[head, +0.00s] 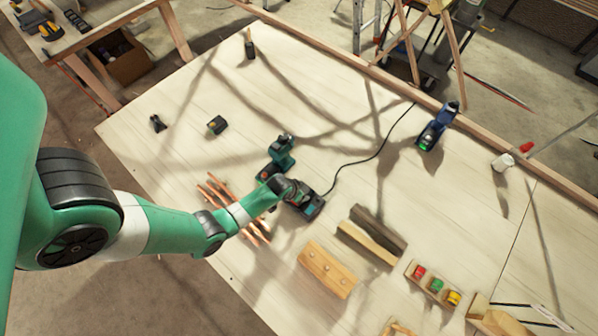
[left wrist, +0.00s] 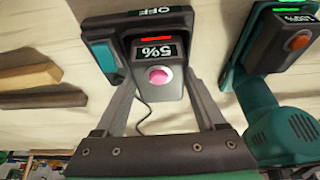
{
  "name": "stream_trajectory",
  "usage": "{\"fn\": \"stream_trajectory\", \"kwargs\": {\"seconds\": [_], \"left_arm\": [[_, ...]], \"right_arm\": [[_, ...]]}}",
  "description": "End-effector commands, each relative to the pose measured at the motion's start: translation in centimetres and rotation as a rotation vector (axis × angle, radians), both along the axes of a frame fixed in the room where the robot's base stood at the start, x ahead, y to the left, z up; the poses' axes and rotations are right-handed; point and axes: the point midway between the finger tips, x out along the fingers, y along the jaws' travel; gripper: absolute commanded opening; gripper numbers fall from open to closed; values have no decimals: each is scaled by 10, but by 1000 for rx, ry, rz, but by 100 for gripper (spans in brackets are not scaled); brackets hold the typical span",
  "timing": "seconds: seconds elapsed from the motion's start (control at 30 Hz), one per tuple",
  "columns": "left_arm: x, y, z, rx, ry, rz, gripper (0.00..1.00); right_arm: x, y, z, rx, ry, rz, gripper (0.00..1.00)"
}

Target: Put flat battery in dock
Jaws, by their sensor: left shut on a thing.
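The flat battery (left wrist: 158,92) is a dark block with a red light, an upside-down 5% display and a pink button. My left gripper (head: 292,190) is shut on it, one finger on each side. The dock (head: 314,210) is dark with teal; in the left wrist view its OFF label (left wrist: 153,11) shows just beyond the battery. The battery is at the dock, but I cannot tell whether it is fully seated. A teal drill (head: 281,152) stands beside them; in the left wrist view its battery (left wrist: 287,38) has a green light and an orange button. My right gripper is not in view.
A black cable (head: 378,150) runs from the dock to the far edge. A blue tool (head: 437,127) with a green light stands far right. Copper-coloured rods (head: 214,190) lie under my arm. Wooden blocks (head: 328,268) and a tray of coloured pieces (head: 413,269) lie nearer.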

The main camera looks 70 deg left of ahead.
Motion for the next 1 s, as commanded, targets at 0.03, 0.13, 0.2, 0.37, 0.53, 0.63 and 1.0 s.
{"fn": "stream_trajectory", "kwargs": {"seconds": [0.03, 0.13, 0.2, 0.37, 0.53, 0.63, 1.0], "left_arm": [[1, 0, -2, 1, -2, 0, 0], [1, 0, -4, 1, -2, 0, 0], [1, 0, -5, 1, -2, 0, 0], [1, 0, -5, 1, -2, 0, 0], [1, 0, -5, 1, -2, 0, 88], [1, 0, -6, 1, -1, 0, 100], [0, 0, 5, 0, 0, 0, 100]], "right_arm": [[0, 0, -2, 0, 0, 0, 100], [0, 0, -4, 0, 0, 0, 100], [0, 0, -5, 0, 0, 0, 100], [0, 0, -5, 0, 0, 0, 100], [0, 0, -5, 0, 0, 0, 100], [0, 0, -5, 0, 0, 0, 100], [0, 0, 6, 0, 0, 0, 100]]}}
